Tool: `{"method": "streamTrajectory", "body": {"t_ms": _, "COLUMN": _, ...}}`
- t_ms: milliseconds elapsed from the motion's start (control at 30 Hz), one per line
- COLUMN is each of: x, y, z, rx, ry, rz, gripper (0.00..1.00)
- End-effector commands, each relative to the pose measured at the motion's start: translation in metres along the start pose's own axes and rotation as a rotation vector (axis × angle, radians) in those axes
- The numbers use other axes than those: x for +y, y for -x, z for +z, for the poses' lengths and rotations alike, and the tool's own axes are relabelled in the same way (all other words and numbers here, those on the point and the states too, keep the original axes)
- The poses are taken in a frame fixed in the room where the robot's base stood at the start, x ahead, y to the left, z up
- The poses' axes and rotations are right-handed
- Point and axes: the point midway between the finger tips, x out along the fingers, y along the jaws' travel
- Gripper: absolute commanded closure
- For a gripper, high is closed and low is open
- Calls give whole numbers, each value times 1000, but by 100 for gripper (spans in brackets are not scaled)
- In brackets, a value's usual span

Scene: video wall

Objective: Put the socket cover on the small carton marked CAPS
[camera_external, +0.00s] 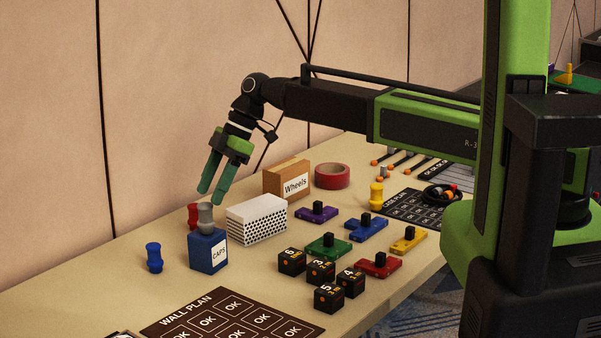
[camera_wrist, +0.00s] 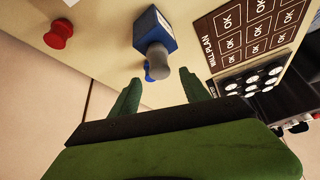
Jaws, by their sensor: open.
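A grey spool-shaped piece, which looks like the socket cover (camera_external: 205,217), stands upright on top of the small blue carton marked CAPS (camera_external: 208,253). In the wrist view the grey cover (camera_wrist: 157,63) is just beyond the fingertips, roughly in line with the gap between them, and the blue carton (camera_wrist: 153,31) is behind it. My gripper (camera_external: 211,191) is open and tilted, its green fingertips just above the cover. In the wrist view my gripper (camera_wrist: 158,82) has nothing between its fingers.
A red spool-shaped piece (camera_external: 193,214) stands behind the carton and a blue one (camera_external: 154,257) to its left. A white perforated box (camera_external: 257,219) is close on the right, with the Wheels box (camera_external: 287,179) behind. The WALL PLAN board (camera_external: 230,320) lies in front.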

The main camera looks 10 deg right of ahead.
Motion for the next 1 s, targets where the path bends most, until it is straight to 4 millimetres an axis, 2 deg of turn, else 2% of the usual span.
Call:
{"method": "streamTrajectory", "body": {"t_ms": 33, "x": -1, "y": 24, "z": -6, "rx": 0, "ry": -2, "rz": 1, "gripper": 46}}
{"method": "streamTrajectory", "body": {"t_ms": 167, "x": 0, "y": 44, "z": -4, "rx": 0, "ry": 0, "rz": 1, "gripper": 46}}
{"method": "streamTrajectory", "body": {"t_ms": 533, "x": 0, "y": 46, "z": 0, "rx": 0, "ry": 0, "rz": 1, "gripper": 46}}
{"method": "streamTrajectory", "body": {"t_ms": 567, "x": 0, "y": 47, "z": 2, "rx": -1, "ry": -5, "rz": 2, "gripper": 46}}
{"method": "streamTrajectory", "body": {"t_ms": 633, "x": 2, "y": 55, "z": 20, "rx": -14, "ry": -54, "rz": 12, "gripper": 46}}
{"method": "streamTrajectory", "body": {"t_ms": 667, "x": 3, "y": 62, "z": 34, "rx": -25, "ry": -95, "rz": 22, "gripper": 46}}
{"method": "streamTrajectory", "body": {"t_ms": 733, "x": 5, "y": 86, "z": 85, "rx": -63, "ry": -245, "rz": 54, "gripper": 46}}
{"method": "streamTrajectory", "body": {"t_ms": 767, "x": 4, "y": 100, "z": 113, "rx": -82, "ry": -332, "rz": 74, "gripper": 46}}
{"method": "streamTrajectory", "body": {"t_ms": 800, "x": 1, "y": 120, "z": 155, "rx": -111, "ry": -462, "rz": 104, "gripper": 46}}
{"method": "streamTrajectory", "body": {"t_ms": 833, "x": -4, "y": 135, "z": 187, "rx": -134, "ry": -567, "rz": 127, "gripper": 46}}
{"method": "streamTrajectory", "body": {"t_ms": 867, "x": -10, "y": 151, "z": 219, "rx": -155, "ry": -675, "rz": 154, "gripper": 46}}
{"method": "streamTrajectory", "body": {"t_ms": 900, "x": -20, "y": 171, "z": 260, "rx": -182, "ry": -819, "rz": 190, "gripper": 46}}
{"method": "streamTrajectory", "body": {"t_ms": 933, "x": -31, "y": 186, "z": 290, "rx": -202, "ry": -928, "rz": 217, "gripper": 46}}
{"method": "streamTrajectory", "body": {"t_ms": 1000, "x": -61, "y": 220, "z": 356, "rx": -242, "ry": -1184, "rz": 286, "gripper": 46}}
